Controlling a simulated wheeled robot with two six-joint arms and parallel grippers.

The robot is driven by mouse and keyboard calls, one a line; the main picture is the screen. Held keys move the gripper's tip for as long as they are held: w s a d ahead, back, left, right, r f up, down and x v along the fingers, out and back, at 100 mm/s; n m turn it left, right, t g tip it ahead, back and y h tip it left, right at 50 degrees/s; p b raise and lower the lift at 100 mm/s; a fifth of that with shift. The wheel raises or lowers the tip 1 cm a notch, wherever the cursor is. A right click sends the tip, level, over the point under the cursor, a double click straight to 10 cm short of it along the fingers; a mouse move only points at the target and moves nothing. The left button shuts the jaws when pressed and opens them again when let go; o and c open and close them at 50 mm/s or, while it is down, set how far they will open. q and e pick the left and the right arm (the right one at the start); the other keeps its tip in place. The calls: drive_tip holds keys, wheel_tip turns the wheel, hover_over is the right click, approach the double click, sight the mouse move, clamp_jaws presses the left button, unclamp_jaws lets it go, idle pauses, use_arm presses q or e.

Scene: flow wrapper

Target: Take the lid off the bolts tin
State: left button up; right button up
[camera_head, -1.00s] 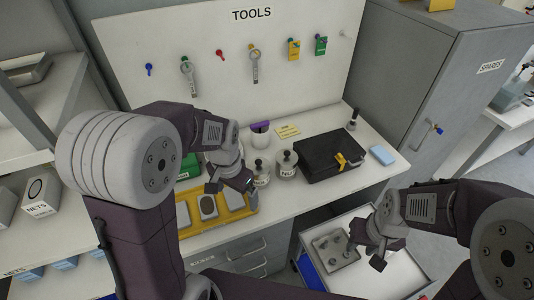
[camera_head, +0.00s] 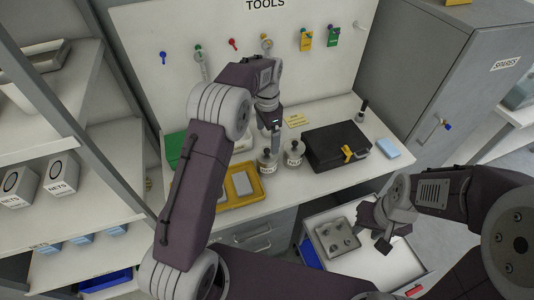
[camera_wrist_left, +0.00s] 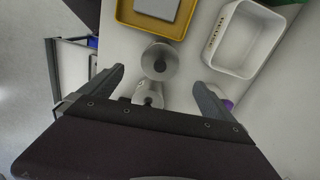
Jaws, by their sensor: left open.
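Two small grey metal tins with round knobbed lids stand side by side on the bench in the head view, a left tin (camera_head: 267,164) and a right tin (camera_head: 293,155). Their labels are too small to read, so I cannot tell which is the bolts tin. Both lids are on. My left gripper (camera_head: 273,125) is above and just behind the tins. The left wrist view shows its fingers (camera_wrist_left: 158,78) open and empty, with one tin (camera_wrist_left: 160,62) between and beyond them and the other (camera_wrist_left: 149,95) partly hidden by the gripper body. My right gripper (camera_head: 376,228) appears open over the drawer.
A black case (camera_head: 335,145) stands right of the tins, with a blue block (camera_head: 388,148) beyond. A yellow tray (camera_head: 257,193) lies left of them. A white bin (camera_wrist_left: 233,68) shows in the wrist view. An open drawer (camera_head: 405,262) holds a grey tray (camera_head: 324,240) with knobbed parts.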

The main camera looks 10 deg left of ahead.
sight(267, 150)
use_arm(q)
wheel_tip(267, 150, down, 3)
drive_tip(key=shift+r, duration=0.1)
wheel_tip(267, 150, down, 4)
drive_tip(key=shift+s+a+f+p, duration=0.15)
drive_tip(key=shift+f+p, duration=0.1)
drive_tip(key=shift+p, duration=0.25)
drive_tip(key=shift+f, duration=0.4)
drive_tip(key=c, duration=1.4)
drive_tip(key=shift+r, duration=0.1)
wheel_tip(267, 150, up, 4)
drive_tip(key=shift+r+b, duration=0.1)
drive_tip(key=shift+b, duration=0.25)
drive_tip(key=shift+w+d+r+p, duration=0.35)
drive_tip(key=shift+d+r, duration=0.8)
drive_tip(key=shift+d, duration=0.8)
drive_tip(key=shift+w+d+r+p, duration=0.15)
drive_tip(key=shift+w+d+r, duration=0.25)
drive_tip(key=shift+d+r, duration=1.1)
drive_tip(key=shift+w+d+r+p, duration=0.35)
drive_tip(key=shift+d+r, duration=0.4)
drive_tip(key=shift+d, duration=1.6)
